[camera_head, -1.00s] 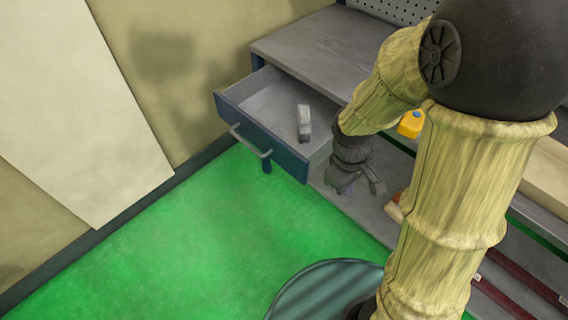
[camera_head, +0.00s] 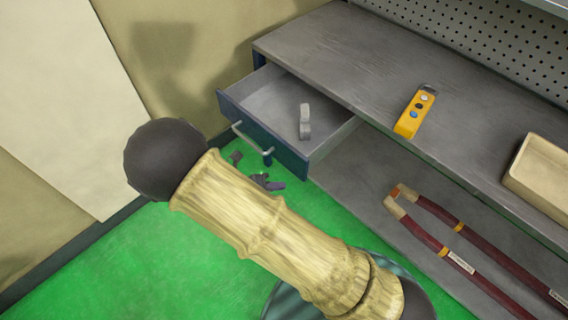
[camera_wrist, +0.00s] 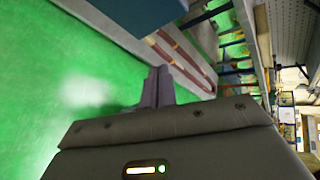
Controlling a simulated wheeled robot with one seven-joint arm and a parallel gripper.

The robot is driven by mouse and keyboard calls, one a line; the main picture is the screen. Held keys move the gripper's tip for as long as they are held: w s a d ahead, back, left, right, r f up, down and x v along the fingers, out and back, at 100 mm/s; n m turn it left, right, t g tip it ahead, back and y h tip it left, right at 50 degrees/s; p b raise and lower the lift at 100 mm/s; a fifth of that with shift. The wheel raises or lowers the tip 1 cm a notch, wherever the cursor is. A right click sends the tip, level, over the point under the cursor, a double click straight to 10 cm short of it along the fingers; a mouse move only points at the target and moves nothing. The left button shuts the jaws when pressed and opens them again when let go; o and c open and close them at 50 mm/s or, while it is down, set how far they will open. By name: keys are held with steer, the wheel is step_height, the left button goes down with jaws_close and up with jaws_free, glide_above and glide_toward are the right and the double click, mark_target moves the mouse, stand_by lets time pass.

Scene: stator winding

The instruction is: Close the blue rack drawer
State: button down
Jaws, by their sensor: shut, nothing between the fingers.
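The blue rack drawer (camera_head: 287,155) is pulled out from under the left end of the grey bench, with a silver handle (camera_head: 252,141) on its front. A small grey part (camera_head: 305,122) lies inside it. A dark blue surface at the top of the wrist view seems to be the drawer. I cannot tell whether the fingers touch it.
The bench top (camera_head: 330,45) carries a yellow remote (camera_head: 415,112) and a wooden box (camera_head: 540,172). A red-handled tool (camera_head: 440,245) lies on the lower shelf. Green floor is open in front of the drawer; a pale panel (camera_head: 60,100) stands at the left wall.

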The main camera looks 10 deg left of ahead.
mark_target(291, 162)
steer(key=s+a+f+n+t, duration=0.1)
steer(key=a+n+t, duration=0.4)
steer(key=a+n, duration=0.2)
steer(key=shift+s+n+y+p, duration=0.35)
steer(key=shift+s+n+y, duration=0.05)
steer(key=shift+n, duration=0.2)
steer(key=x, duration=0.4)
steer(key=p+x, duration=0.1)
steer(key=x, duration=0.3)
steer(key=r+x, duration=0.1)
steer(key=x, duration=0.4)
steer(key=shift+w, duration=0.2)
steer(key=shift+w+d, duration=0.25)
steer(key=shift+w, duration=0.05)
